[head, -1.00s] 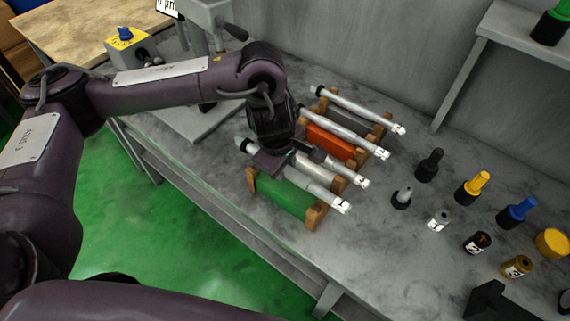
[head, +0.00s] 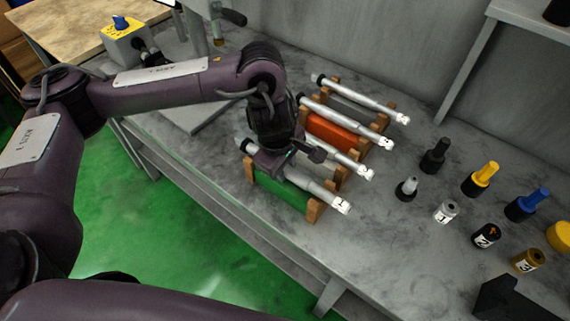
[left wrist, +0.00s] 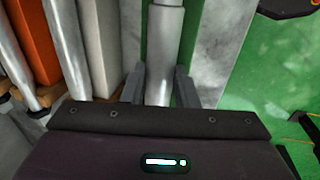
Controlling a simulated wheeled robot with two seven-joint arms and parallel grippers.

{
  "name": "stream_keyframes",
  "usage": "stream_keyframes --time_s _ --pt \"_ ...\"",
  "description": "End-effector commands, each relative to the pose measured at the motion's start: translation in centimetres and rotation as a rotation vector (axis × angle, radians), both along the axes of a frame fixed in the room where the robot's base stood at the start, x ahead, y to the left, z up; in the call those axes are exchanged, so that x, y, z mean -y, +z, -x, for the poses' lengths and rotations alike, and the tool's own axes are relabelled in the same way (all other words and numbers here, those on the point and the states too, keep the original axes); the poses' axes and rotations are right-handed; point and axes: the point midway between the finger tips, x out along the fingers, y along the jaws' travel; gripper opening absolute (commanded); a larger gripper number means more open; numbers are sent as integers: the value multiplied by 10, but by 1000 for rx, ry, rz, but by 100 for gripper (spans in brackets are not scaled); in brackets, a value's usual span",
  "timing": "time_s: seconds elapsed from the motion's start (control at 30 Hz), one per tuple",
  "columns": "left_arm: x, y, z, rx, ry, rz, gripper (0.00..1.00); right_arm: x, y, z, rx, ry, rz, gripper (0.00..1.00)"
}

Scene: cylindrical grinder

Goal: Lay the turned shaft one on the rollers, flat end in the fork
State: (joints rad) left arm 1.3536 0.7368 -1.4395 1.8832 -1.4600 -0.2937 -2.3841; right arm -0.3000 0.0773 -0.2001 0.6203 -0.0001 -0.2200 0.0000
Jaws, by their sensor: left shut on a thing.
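Turned shaft one (head: 322,193), a pale metal bar with a white end marked 1, lies along the green-panelled wooden cradle (head: 283,198), nearest the bench's front edge. My left gripper (head: 277,172) is over its middle and shut on it. In the left wrist view the shaft (left wrist: 161,70) runs between the two dark fingers (left wrist: 160,88), above a green panel. The far dark end of the shaft shows just left of the gripper. I cannot make out the rollers or the fork. My right gripper is not in view.
Other shafts lie parallel behind it in the white, red (head: 333,129) and grey cradles, with little space between. Several coloured plugs and numbered pots, such as the yellow one (head: 482,180), stand to the right. A grey plate (head: 197,110) lies behind my left arm.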

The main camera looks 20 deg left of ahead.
Motion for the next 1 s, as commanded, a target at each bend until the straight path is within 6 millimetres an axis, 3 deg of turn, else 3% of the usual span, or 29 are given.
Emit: stream_keyframes --time_s 0.27,0.3,0.5,0.77,1.0 --pt "1 3 -2 6 0 3 0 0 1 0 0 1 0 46" --pt "1 3 -2 6 0 3 28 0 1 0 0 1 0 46" --pt "1 2 -1 3 0 2 52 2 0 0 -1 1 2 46" --pt "-1 -1 1 -3 0 -2 52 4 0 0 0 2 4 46" --pt "-2 28 3 5 0 -2 52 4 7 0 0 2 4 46"
